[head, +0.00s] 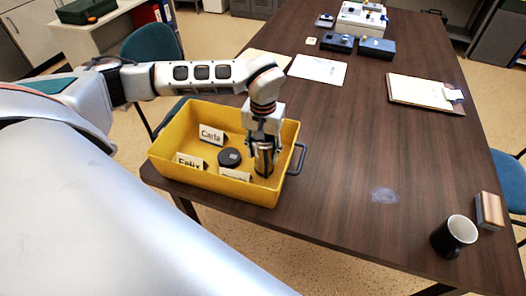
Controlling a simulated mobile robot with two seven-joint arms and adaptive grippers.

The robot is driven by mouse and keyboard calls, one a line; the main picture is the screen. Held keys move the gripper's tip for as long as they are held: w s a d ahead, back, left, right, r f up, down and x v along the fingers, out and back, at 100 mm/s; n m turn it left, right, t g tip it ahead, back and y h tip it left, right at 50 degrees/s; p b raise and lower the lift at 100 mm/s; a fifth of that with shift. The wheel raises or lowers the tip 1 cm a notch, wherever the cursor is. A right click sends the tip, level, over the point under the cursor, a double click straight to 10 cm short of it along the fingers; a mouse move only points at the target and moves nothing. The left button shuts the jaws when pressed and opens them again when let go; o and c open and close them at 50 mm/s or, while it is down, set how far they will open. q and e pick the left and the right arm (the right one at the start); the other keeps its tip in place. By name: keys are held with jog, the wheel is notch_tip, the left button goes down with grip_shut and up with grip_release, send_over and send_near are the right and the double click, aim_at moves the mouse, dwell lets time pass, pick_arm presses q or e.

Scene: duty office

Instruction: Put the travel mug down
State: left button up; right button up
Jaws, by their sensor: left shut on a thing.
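The travel mug (264,164) is a dark, shiny upright cylinder inside the yellow bin (222,190), toward its right end. My left gripper (264,146) comes down from above and is shut on the mug's upper part, hiding some of it. I cannot tell whether the mug's base touches the bin floor. In the bin stand name cards: Carla (211,135), Felix (190,162) and one partly hidden by the front wall (236,175). A black round thing (229,157) lies between them. My right gripper is out of view.
The bin sits at the dark table's (340,150) left edge, a grey handle (299,158) on its right. A black mug (455,236) and a wood-backed block (489,211) stand at the right. A clipboard (425,92), papers (317,69) and boxes (377,48) lie farther back. The table's middle is clear.

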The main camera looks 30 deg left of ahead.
pick_arm(q)
jog(key=shift+f, duration=0.1)
jog(key=o, duration=1.1)
jog(key=shift+o, duration=1.1)
jog(key=shift+r, duration=0.45)
notch_tip(320, 180, up, 11)
jog(key=shift+r, duration=0.2)
jog(key=shift+s, duration=0.1)
